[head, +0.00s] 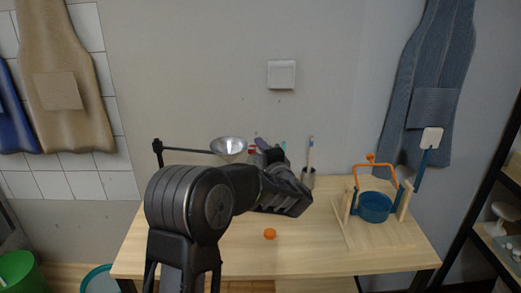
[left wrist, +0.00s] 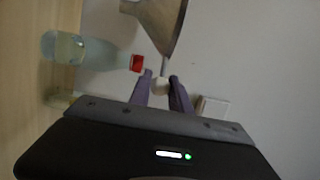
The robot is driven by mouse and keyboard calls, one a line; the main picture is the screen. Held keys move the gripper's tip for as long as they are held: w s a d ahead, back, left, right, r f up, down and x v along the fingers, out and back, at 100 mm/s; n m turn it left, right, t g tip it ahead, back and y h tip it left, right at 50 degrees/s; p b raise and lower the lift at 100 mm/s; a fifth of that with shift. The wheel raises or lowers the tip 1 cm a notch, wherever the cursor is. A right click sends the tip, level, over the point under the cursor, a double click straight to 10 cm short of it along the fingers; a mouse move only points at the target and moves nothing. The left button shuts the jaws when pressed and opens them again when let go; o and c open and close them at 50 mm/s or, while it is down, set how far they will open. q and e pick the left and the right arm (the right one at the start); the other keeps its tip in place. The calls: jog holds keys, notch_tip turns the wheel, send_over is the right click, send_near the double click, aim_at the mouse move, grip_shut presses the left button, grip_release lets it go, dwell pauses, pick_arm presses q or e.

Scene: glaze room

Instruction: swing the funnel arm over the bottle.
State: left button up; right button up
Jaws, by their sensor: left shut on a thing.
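The metal funnel (head: 229,146) hangs at the end of a thin black arm (head: 187,150) that reaches right from a post (head: 158,153) at the table's back left. The funnel also shows large at the top of the left wrist view (left wrist: 160,25). My left gripper (head: 266,147) is just right of the funnel. In the left wrist view its purple fingers (left wrist: 161,90) are closed around a small white knob (left wrist: 161,85) by the funnel's narrow end. A clear bottle (left wrist: 63,48) with pale liquid stands on the wood, apart from the funnel.
An orange object (head: 270,234) lies on the table (head: 310,250). A cup with brushes (head: 308,178) stands behind my gripper. A wooden stand with a blue bucket (head: 375,207) is at right. The front middle is mostly clear.

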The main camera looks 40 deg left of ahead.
pick_arm(q)
grip_shut()
dwell(0.9)
